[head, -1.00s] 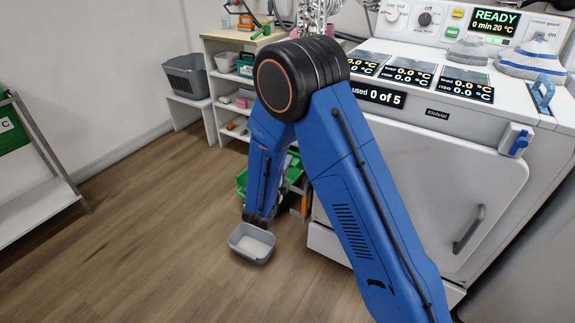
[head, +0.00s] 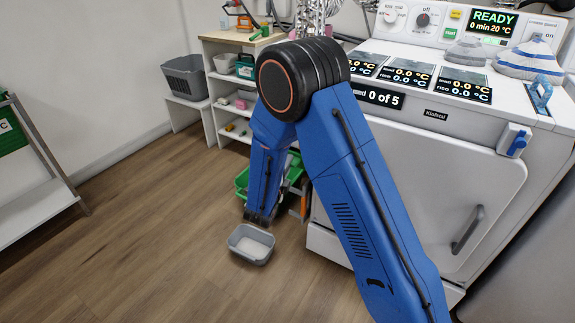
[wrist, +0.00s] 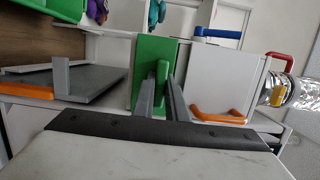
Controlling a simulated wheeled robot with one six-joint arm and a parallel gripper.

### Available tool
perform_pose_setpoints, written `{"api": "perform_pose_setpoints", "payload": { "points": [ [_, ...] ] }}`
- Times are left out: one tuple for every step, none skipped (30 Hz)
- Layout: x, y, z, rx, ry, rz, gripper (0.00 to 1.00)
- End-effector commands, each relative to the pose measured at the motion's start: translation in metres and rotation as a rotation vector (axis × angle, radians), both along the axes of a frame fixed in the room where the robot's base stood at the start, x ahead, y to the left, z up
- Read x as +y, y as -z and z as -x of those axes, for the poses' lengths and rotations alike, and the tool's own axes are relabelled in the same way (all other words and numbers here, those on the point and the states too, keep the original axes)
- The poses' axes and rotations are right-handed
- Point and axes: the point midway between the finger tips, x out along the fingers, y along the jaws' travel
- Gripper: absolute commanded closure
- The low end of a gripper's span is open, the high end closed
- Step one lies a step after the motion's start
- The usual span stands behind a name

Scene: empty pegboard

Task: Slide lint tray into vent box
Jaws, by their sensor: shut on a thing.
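In the wrist view, my gripper (wrist: 163,92) has its two dark fingers closed around the upright green handle of a green-fronted piece (wrist: 143,62), which looks like the lint tray. This green front stands against the left side of a pale box (wrist: 222,78), which looks like the vent box. How deep the tray sits in it cannot be told. The box has an orange handle (wrist: 218,114) at the front, and a silver foil duct (wrist: 285,90) is at its right. In the head view my own blue arm hides the gripper, tray and box.
A grey tub (head: 251,243) stands on the floor by the arm's lower end. A green crate (head: 242,181) is behind the arm. The white dryer (head: 420,175) fills the right, and a shelf unit (head: 215,85) stands at the back.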

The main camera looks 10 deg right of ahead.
Motion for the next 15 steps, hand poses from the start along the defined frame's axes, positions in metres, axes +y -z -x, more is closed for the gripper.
{"api": "perform_pose_setpoints", "payload": {
  "points": [
    [-0.0006, 0.0001, -0.0006, 0.0, 0.001, 0.0, 1.0],
    [-0.0009, 0.0001, -0.0009, 0.0, 0.001, 0.0, 1.0],
    [-0.0012, 0.0001, -0.0012, 0.0, 0.001, 0.0, 1.0],
    [-0.0013, 0.0001, -0.0016, 0.0, 0.001, 0.0, 1.0],
    [-0.0016, 0.0001, -0.0018, 0.0, 0.001, 0.0, 1.0],
    [-0.0017, 0.0001, -0.0022, 0.0, 0.001, 0.0, 1.0],
    [-0.002, 0.0002, -0.0025, 0.0, 0.001, 0.0, 1.0],
    [-0.0022, 0.0001, -0.0027, 0.0, 0.001, 0.0, 1.0],
    [-0.0024, 0.0002, -0.0031, 0.0, 0.001, 0.0, 1.0],
    [-0.0027, 0.0002, -0.0034, 0.0, 0.001, 0.0, 1.0],
    [-0.0028, 0.0002, -0.0037, 0.0, 0.0, 0.0, 1.0],
    [-0.0031, 0.0002, -0.004, 0.0, 0.0, 0.0, 1.0],
    [-0.0032, 0.0002, -0.0043, 0.0, 0.0, 0.0, 1.0],
    [-0.0035, 0.0002, -0.0046, 0.0, 0.0, 0.0, 1.0],
    [-0.0038, 0.0002, -0.0049, 0.0, 0.0, 0.0, 1.0]
  ]
}}
